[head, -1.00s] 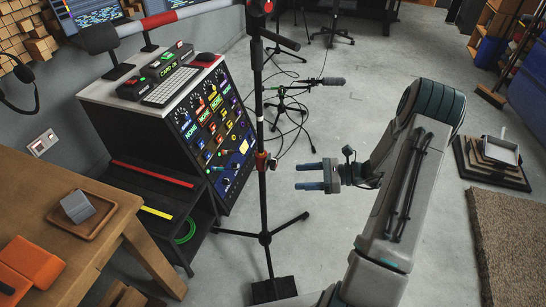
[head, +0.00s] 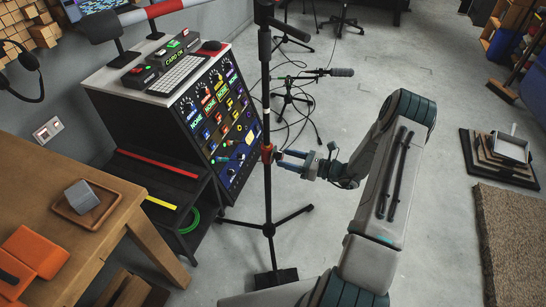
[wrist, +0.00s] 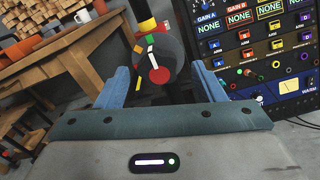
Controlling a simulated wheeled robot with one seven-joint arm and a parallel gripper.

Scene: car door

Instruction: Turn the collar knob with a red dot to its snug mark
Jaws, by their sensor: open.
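The collar knob (wrist: 152,60) is a dark round knob on the black stand, seen face-on in the wrist view. A red dot (wrist: 159,75) with a white pointer sits on its face, and orange, green and yellow marks lie around it. In the head view the red-orange collar (head: 267,153) shows on the upright pole (head: 267,105). My gripper (head: 278,160) is open beside the collar, on its right. In the wrist view the blue fingers of my gripper (wrist: 158,82) stand to either side of the knob, apart from it. I cannot tell which mark means snug.
A control console (head: 212,120) with knobs and a screen stands left of the pole. A wooden table (head: 75,215) is at the front left. The stand's tripod legs (head: 292,215) spread on the floor. A microphone on a boom (head: 340,72) is behind.

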